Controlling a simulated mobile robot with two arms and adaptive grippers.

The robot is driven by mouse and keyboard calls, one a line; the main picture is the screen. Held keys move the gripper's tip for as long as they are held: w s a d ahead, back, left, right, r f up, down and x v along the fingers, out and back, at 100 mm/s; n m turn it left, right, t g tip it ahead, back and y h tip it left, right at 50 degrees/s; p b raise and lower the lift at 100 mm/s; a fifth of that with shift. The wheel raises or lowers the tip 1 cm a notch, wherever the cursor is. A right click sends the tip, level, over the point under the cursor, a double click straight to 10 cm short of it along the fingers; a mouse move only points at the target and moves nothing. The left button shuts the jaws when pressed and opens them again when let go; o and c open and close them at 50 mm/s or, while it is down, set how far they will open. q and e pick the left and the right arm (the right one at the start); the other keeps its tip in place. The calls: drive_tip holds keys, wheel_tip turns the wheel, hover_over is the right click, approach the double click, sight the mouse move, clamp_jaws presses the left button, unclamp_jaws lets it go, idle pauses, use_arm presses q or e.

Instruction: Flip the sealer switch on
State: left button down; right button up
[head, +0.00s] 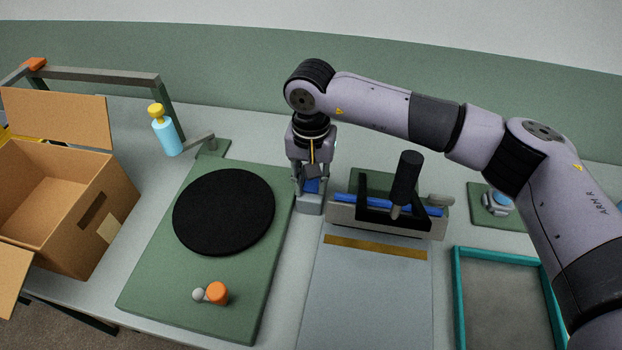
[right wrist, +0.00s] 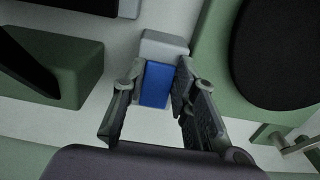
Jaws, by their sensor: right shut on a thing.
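The sealer switch is a small grey box (head: 309,206) with a blue face (head: 312,186), just left of the sealer (head: 345,215). My right gripper (head: 311,182) reaches down to it from above. In the right wrist view, the two fingers stand on either side of the blue face (right wrist: 155,85), and the grey box (right wrist: 164,44) shows beyond the fingertips. The right gripper is shut on the switch. The fingers hide part of its sides, and whether it is on or off cannot be told. My left gripper is not in view.
A green board (head: 160,270) with a black disc (head: 224,212) and an orange piece (head: 217,292) lies to the left. A cardboard box (head: 110,205) and a blue bottle (head: 167,136) stand farther left. A teal-rimmed tray (head: 457,290) is at the right.

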clamp_jaws()
drive_tip(key=g+b, duration=0.2)
drive_tip(key=b, duration=0.1)
drive_tip(key=shift+w+f, duration=0.15)
drive_tip(key=shift+w, duration=0.2)
drive_tip(key=shift+w+g+y+b, duration=0.15)
drive_tip(key=shift+g+y+b, duration=0.25)
drive_tip(key=shift+g+b, duration=0.7)
drive_tip(key=shift+w+r+g+b, duration=0.1)
drive_tip(key=shift+r+g+b, duration=0.25)
drive_tip(key=shift+g+b, duration=0.05)
drive_tip(key=shift+d, duration=0.1)
drive_tip(key=shift+r, duration=0.1)
drive_tip(key=o, duration=0.8)
unclamp_jaws()
